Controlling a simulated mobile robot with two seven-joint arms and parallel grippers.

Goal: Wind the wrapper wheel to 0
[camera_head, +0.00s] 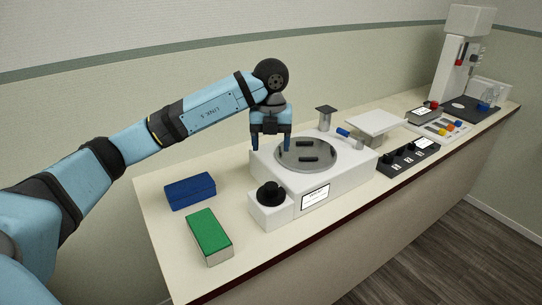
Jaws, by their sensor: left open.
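A white machine (345,180) stands in the middle of the counter. On its top is a round grey plate (285,158) with dark bars on it. A black knob (270,193) sits on a lower white block at its front left, beside a small display (315,197) whose reading is too small to make out. I cannot tell which round part is the wrapper wheel. My left gripper (271,147) is open, pointing down at the plate's back left edge, its fingers apart and nothing seen between them. Whether it touches the machine is unclear. My right gripper is out of view.
A blue block (190,190) and a green-topped block (208,233) lie left of the machine. A black control panel (408,158), a white raised plate (376,122) and a tall white device (462,60) stand to the right.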

